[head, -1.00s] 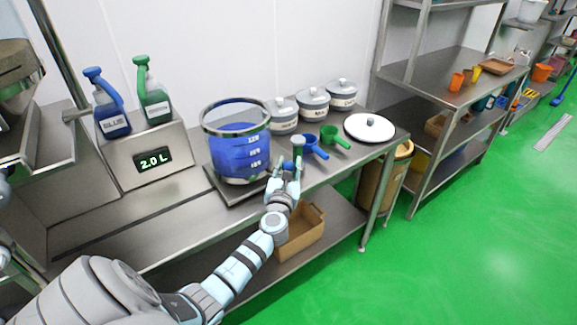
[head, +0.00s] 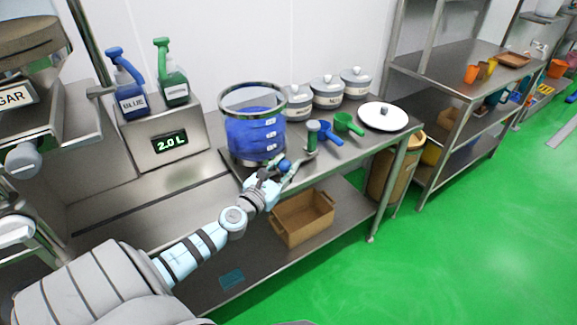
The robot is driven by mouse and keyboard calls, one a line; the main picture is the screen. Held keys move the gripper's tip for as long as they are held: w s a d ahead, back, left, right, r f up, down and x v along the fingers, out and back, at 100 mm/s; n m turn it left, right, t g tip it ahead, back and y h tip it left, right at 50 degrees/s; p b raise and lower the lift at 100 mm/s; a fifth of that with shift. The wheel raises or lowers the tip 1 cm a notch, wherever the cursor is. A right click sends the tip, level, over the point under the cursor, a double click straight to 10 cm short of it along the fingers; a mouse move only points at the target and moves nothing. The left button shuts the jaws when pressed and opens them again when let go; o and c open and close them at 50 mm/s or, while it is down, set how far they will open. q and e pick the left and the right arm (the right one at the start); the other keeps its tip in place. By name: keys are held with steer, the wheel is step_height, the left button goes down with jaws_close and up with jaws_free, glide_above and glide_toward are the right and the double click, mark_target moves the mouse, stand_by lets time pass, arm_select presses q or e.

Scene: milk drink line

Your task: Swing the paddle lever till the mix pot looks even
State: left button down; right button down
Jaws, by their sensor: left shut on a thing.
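The mix pot (head: 255,137) is a clear round vessel with a metal rim, standing on a low plate on the steel bench. Its contents look blue, with a darker band near the top; I see no clear streaks at this size. My left gripper (head: 281,171) is at the pot's front right, shut around a small blue knob (head: 285,164), which seems to be the paddle lever's end. The fingers hide most of the lever. Just behind stands an upright green-grey handle (head: 312,130), apart from the fingers. My right gripper is not in view.
Blue (head: 131,100) and green (head: 174,86) pump bottles stand on a box reading 2.0 L (head: 170,141).

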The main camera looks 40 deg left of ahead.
arm_select(q)
steer(key=shift+s+a, duration=0.1)
steer(key=shift+s, duration=0.2)
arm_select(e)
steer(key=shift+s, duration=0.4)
arm_select(q)
steer(key=shift+r, duration=0.1)
steer(key=c, duration=1.2)
jaws_free()
steer(key=shift+s, duration=0.1)
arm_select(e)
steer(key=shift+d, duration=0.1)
arm_select(q)
steer(key=shift+s, duration=0.1)
steer(key=s+d, duration=0.2)
steer(key=s, duration=0.9)
steer(key=shift+s, duration=0.3)
